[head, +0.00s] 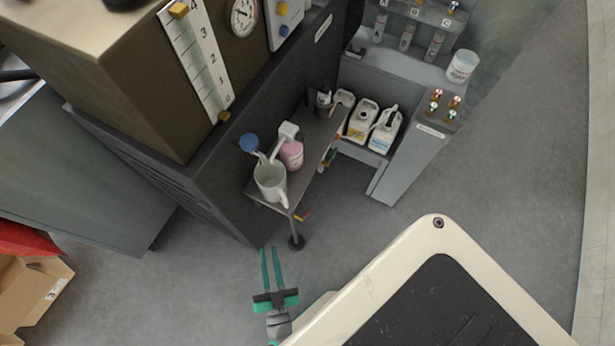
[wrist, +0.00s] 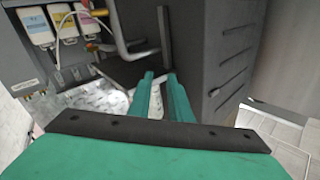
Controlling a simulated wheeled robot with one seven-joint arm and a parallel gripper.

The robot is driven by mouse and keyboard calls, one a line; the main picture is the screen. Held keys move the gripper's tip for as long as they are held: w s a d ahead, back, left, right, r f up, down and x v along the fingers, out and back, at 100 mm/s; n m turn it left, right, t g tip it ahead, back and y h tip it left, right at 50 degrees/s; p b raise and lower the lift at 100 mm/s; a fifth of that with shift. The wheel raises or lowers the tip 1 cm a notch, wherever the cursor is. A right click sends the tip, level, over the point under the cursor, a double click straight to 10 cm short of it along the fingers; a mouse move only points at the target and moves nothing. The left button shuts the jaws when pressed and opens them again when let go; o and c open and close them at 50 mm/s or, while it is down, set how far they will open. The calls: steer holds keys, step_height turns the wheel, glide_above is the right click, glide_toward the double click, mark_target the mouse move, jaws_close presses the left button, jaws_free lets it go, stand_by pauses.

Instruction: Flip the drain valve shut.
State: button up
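A blue round knob (head: 249,142) sits on pale pipework above the shelf. My gripper (head: 268,248) has two slim teal fingers, apart and empty, low over the floor in front of the shelf leg and left of the lever. In the wrist view, the fingers (wrist: 160,75) point towards the dark cabinet side, with a gap between them.
The grey shelf (head: 255,190) carries a white pitcher (head: 270,180) and a pink bottle (head: 291,154). White jugs (head: 385,130) stand behind it. The dark cabinet (head: 215,175) bounds the left. A cardboard box (head: 35,290) lies far left. Floor right of the shelf is clear.

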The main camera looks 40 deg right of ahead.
steer(key=w+d+f+m+g+h, duration=0.3)
steer(key=d+f+g+h, duration=0.15)
steer(key=f, duration=0.45)
steer(key=m+g+h, duration=0.2)
steer(key=g+h, duration=0.1)
steer(key=g, duration=0.2)
glide_toward(305, 217)
steer(key=d+f, duration=0.1)
steer(key=d, duration=0.1)
steer(key=shift+n+t, duration=0.25)
steer(key=shift+n, duration=0.05)
steer(key=x, duration=1)
steer(key=shift+w+f, duration=0.15)
steer(key=shift+w, duration=0.2)
jaws_close()
